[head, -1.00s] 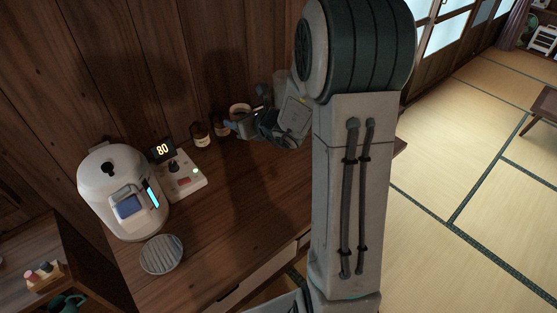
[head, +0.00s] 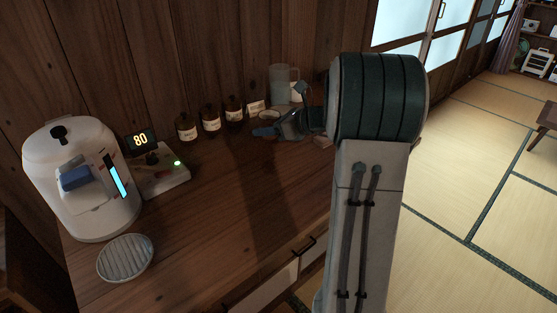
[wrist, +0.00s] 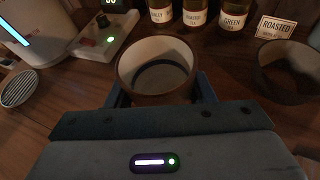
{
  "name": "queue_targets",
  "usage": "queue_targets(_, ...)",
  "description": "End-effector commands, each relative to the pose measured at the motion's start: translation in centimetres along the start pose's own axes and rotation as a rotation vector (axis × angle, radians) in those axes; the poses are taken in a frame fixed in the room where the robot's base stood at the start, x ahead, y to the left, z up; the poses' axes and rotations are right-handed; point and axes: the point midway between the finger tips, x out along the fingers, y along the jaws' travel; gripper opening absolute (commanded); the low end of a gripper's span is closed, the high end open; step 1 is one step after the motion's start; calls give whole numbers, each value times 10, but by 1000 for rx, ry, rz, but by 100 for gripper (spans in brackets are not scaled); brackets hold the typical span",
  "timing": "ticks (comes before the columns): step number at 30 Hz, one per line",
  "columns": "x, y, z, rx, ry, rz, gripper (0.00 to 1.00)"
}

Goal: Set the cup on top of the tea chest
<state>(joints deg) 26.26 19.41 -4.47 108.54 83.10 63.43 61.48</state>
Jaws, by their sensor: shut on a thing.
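The cup (wrist: 150,88), round with a brown rim and a pale inside, sits between the blue fingers of my gripper (wrist: 160,98) in the wrist view. My gripper is shut on it. In the head view my gripper (head: 266,130) is at the back of the wooden top, right of the brown jars, and my arm hides much of that area. The wooden unit with drawers (head: 205,215), which looks like the tea chest, lies below the cup. I cannot tell whether the cup touches its top.
Several labelled brown jars (head: 210,120) and a small ROASTED sign (wrist: 277,28) stand along the back wall. A clear jug (head: 284,84) is at the back. A white kettle machine (head: 84,180), a control panel (head: 160,175) and a ribbed round tray (head: 125,258) occupy the left. The middle top is clear.

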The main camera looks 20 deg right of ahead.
Motion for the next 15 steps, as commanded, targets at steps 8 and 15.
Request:
queue_targets(8,15,20,-19,-3,0,10,23)
queue_targets(15,50,68,-44,-3,0,9,23)
